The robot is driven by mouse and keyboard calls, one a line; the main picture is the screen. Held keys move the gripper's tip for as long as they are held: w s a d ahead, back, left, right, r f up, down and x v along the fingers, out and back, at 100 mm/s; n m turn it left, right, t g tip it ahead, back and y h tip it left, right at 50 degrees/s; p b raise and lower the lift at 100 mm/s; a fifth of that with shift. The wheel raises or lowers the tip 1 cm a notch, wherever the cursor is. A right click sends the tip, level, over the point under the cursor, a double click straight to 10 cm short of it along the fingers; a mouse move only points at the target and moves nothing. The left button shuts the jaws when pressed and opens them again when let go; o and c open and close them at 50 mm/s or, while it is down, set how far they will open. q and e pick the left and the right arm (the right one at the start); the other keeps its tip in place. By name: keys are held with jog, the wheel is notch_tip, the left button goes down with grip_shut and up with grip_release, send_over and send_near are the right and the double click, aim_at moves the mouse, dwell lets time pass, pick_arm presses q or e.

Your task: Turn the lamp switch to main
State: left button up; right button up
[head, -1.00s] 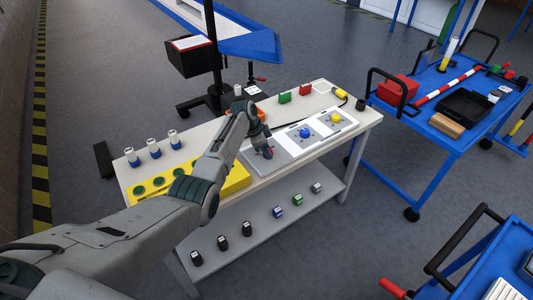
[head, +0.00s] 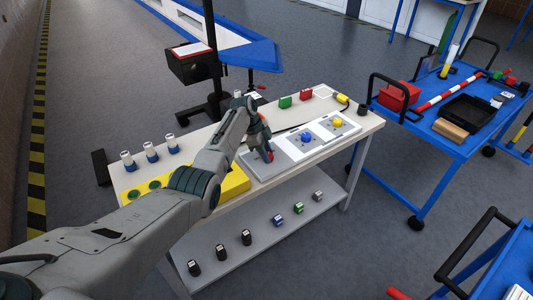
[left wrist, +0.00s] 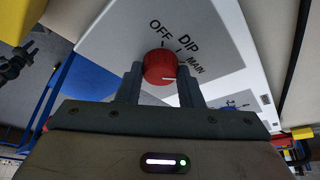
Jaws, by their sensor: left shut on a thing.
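The lamp switch is a red round knob (left wrist: 160,67) on a light grey panel (left wrist: 105,42) marked OFF, DIP and MAIN. In the head view the red knob (head: 270,156) sits on the leftmost panel (head: 262,172) on the table. My left gripper (left wrist: 160,82) is shut on the knob, one finger on each side; it also shows in the head view (head: 266,154). My right gripper is not in view.
Panels with a blue knob (head: 306,136) and a yellow knob (head: 337,122) stand to the right. A yellow box (head: 233,183) with green buttons lies left of the switch. White-and-blue jars (head: 151,151) stand behind. A blue cart (head: 425,125) is at the right.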

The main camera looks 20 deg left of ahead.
pick_arm(q)
jog(key=o, duration=1)
jog(key=shift+c, duration=0.2)
